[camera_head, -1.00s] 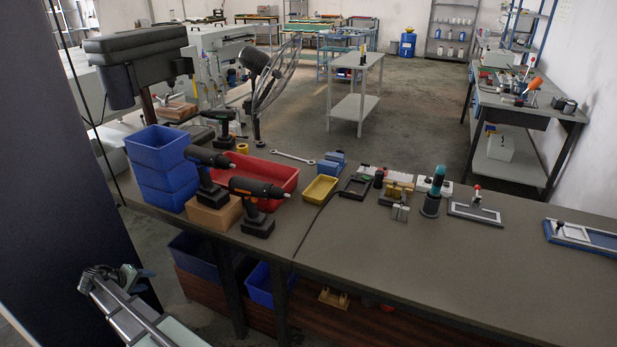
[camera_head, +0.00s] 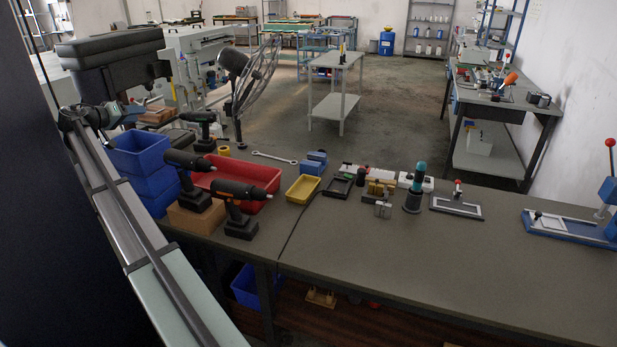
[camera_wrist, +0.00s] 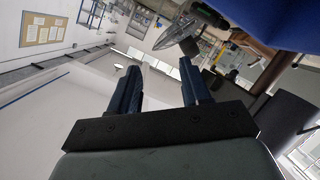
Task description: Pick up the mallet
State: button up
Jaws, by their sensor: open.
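I cannot make out a mallet for certain in either view. A dark upright tool with a teal top (camera_head: 415,186) stands on the near bench, but I cannot tell what it is. My gripper (camera_head: 118,112) is at the left in the head view, raised near the top of the stacked blue bins. In the wrist view my gripper (camera_wrist: 160,68) has its two dark fingers spread wide with nothing between them.
Stacked blue bins (camera_head: 150,152), black drills (camera_head: 240,192), a red tray (camera_head: 225,168) and a yellow tray (camera_head: 303,189) crowd the bench's left. A drill press (camera_head: 115,62) stands behind. A blue-based fixture (camera_head: 570,228) is at right. The bench's front middle (camera_head: 390,250) is clear.

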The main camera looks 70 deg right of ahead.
jog(key=s+d+f+m+g+y, duration=0.2)
jog(key=s+d+m, duration=0.3)
jog(key=s+d, duration=0.9)
jog(key=m+t+y, duration=0.3)
jog(key=m+y, duration=0.8)
jog(key=m, duration=0.9)
send_over(373, 180)
jog(key=a, duration=0.2)
notch_tip(373, 180, down, 21)
jog(key=f, duration=0.2)
jog(key=d+f, duration=0.1)
jog(key=f, duration=0.5)
jog(key=shift+w+d+f, duration=0.2)
jog(key=shift+d, duration=0.15)
jog(key=shift+s+d+f, duration=0.1)
jog(key=shift+d+f, duration=0.1)
jog(key=shift+f, duration=0.65)
jog(key=shift+s+d+f, duration=0.1)
jog(key=shift+d+f, duration=0.05)
jog(key=shift+f, duration=0.65)
jog(key=shift+s+d+f, duration=0.1)
jog(key=shift+d+f, duration=0.1)
jog(key=shift+f, duration=0.65)
